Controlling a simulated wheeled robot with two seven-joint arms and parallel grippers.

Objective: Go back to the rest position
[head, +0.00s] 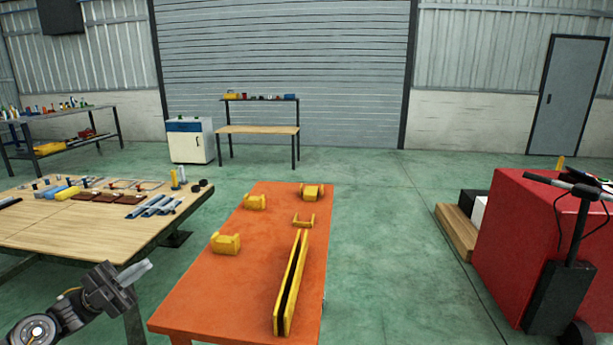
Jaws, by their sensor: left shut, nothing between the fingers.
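My left gripper (133,272) shows at the lower left of the head view, with its arm coming in from the bottom left corner. Its fingers are together and hold nothing. It is above the floor, between the wooden workbench and the orange table (190,305), and touches neither as far as I can see. My right gripper is not in the picture. On the orange table lie a long yellow channel-shaped bar (296,283), a small yellow bracket (304,221) and several yellow blocks, one at the left (226,244).
A wooden workbench (60,237) with tools and tubes stands at the left. A red cabinet (510,240) and a black-handled cart (557,295) stand at the right. Green floor (385,240) is clear between the orange table and the red cabinet. A shutter door closes the back.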

